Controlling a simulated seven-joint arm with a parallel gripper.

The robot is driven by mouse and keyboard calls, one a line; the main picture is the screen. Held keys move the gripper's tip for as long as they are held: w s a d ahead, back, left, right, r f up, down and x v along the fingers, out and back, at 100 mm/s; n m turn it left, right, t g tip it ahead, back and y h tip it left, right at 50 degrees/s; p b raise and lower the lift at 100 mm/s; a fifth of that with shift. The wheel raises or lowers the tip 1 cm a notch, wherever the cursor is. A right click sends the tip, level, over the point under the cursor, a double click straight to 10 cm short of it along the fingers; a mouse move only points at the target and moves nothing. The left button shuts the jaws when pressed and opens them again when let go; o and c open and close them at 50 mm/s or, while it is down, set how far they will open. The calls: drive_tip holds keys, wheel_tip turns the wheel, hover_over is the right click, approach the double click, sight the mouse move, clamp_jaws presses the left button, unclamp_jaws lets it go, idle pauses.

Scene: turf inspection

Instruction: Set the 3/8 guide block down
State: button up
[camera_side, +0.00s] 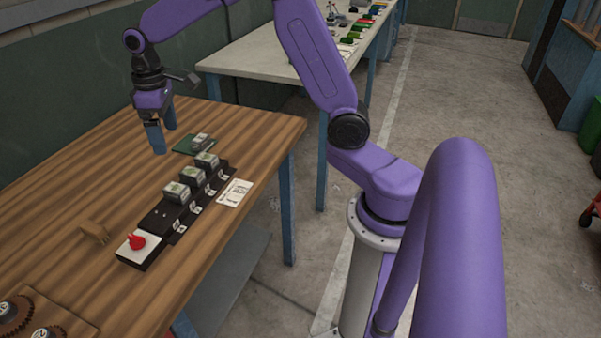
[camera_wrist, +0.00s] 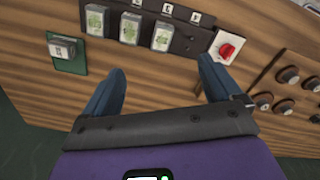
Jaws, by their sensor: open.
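My gripper (camera_side: 164,140) is open and empty above the wooden table, beside the green mat; its spread blue fingers also show in the wrist view (camera_wrist: 162,68). One grey block (camera_side: 201,140) sits on the green mat (camera_side: 181,148), apart from the fingers; it also shows in the wrist view (camera_wrist: 62,48). Three grey blocks with green labels, the far one (camera_side: 207,161), the middle one (camera_side: 193,174) and the near one (camera_side: 176,192), stand in the black rack (camera_side: 156,219). The sizes are too small to read, so I cannot tell which is the 3/8 guide block.
A red knob (camera_side: 136,242) on a white panel is at the rack's near end. A white printed card (camera_side: 235,192) lies beside the rack. A small wooden piece (camera_side: 95,233) and a board with round parts (camera_side: 15,312) are nearer. The table left of the rack is mostly clear.

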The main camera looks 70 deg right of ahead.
drive_tip(key=s+a+r+n, duration=0.1)
drive_tip(key=s+a+n, duration=0.15)
drive_tip(key=s, duration=0.65)
drive_tip(key=s+a+n, duration=0.1)
drive_tip(key=s+a, duration=0.3)
drive_tip(key=s, duration=0.5)
drive_tip(key=s+d+f+n, duration=0.1)
drive_tip(key=s+d+n, duration=0.1)
drive_tip(key=s, duration=0.5)
drive_tip(key=s+d+f+n, duration=0.1)
drive_tip(key=s+n, duration=0.1)
drive_tip(key=s, duration=0.5)
drive_tip(key=shift+s+d, duration=0.4)
drive_tip(key=shift+r, duration=0.1)
